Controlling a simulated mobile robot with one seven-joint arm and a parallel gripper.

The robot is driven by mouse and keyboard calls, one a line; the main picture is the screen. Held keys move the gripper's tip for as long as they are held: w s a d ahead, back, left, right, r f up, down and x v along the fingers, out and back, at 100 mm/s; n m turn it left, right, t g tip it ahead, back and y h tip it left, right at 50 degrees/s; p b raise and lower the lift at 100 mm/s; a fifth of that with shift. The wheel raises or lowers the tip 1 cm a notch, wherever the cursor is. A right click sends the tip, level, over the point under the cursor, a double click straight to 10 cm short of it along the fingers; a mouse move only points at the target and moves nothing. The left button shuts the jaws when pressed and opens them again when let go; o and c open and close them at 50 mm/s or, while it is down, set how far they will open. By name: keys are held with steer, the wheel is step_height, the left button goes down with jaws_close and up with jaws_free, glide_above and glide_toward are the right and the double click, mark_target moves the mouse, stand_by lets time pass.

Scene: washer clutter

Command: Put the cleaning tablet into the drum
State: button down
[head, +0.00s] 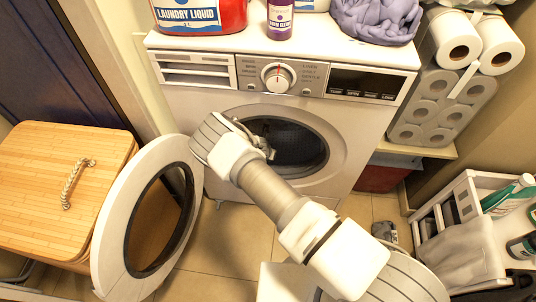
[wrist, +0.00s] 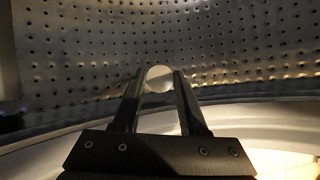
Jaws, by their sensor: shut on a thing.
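The cleaning tablet (wrist: 159,78) is a pale round piece held between the two fingertips of my gripper (wrist: 158,88) in the wrist view. My gripper is shut on it. The perforated metal wall of the drum (wrist: 80,65) fills the wrist view behind the fingers. In the head view the drum (head: 300,145) shows as a dark round opening in the white washer (head: 352,112). My gripper (head: 265,150) is at the left part of this opening, and my wrist hides most of it. The tablet is hidden in the head view.
The washer door (head: 112,232) stands wide open to the left, close to my arm. A wooden-lidded hamper (head: 40,165) is beyond it. A white cart (head: 470,255) with bottles stands at right. Laundry liquid (head: 200,15) and purple cloth (head: 375,18) sit on top of the washer.

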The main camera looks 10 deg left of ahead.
steer(key=shift+f, duration=0.45)
steer(key=shift+c, duration=2.2)
jaws_free()
steer(key=shift+r, duration=0.35)
steer(key=p+v, duration=0.4)
steer(key=v, duration=0.8)
steer(key=shift+r+p, duration=0.2)
steer(key=shift+p, duration=0.2)
